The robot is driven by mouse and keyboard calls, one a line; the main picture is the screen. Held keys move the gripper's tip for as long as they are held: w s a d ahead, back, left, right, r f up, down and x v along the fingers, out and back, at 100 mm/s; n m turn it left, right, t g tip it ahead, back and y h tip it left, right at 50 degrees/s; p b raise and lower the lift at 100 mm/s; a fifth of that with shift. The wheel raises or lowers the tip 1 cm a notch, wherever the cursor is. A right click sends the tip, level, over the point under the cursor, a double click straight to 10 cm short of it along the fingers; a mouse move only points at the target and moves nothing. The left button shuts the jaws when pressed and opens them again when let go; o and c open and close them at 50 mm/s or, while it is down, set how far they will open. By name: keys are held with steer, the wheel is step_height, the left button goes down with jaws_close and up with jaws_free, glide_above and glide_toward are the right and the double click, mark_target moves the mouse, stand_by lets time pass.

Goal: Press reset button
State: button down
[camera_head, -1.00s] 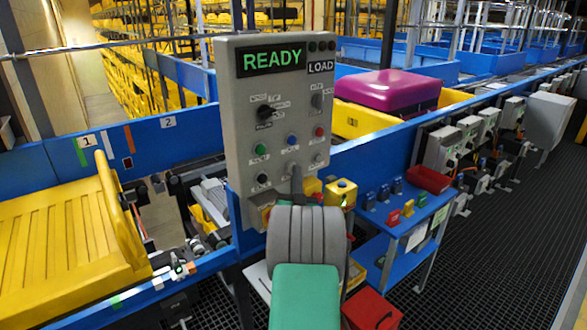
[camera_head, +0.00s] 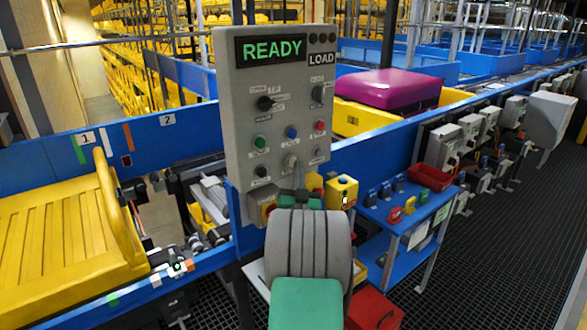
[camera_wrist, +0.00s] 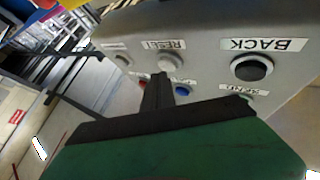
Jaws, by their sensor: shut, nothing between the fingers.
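The reset button (camera_head: 290,162) is a pale grey round button in the middle of the bottom row on the grey control panel (camera_head: 235,110). In the wrist view the reset button (camera_wrist: 168,63) sits beside its upside-down "RESET" label. My gripper (camera_head: 299,180) is shut and empty, just below the button in the head view. In the wrist view the dark fingertips of my gripper (camera_wrist: 157,80) end close to the button and partly cover the red and blue buttons behind them. I cannot tell whether they touch the panel. The panel display (camera_head: 271,50) reads "READY".
The black BACK button (camera_wrist: 252,68) is beside the reset button. Green (camera_head: 260,143), blue (camera_head: 291,132) and red (camera_head: 320,126) buttons sit above. A yellow box (camera_head: 342,191) and a blue side table (camera_head: 415,211) stand to the right. A yellow tray (camera_head: 60,240) lies left.

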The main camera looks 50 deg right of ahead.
steer(key=shift+s+a+f+b, duration=0.15)
steer(key=shift+s+b, duration=0.25)
steer(key=shift+b, duration=0.55)
steer(key=shift+s, duration=0.1)
steer(key=s+b, duration=0.2)
steer(key=b, duration=0.3)
steer(key=s+a+b, duration=0.1)
steer(key=s+b, duration=0.1)
steer(key=b, duration=0.3)
steer(key=shift+s, duration=0.4)
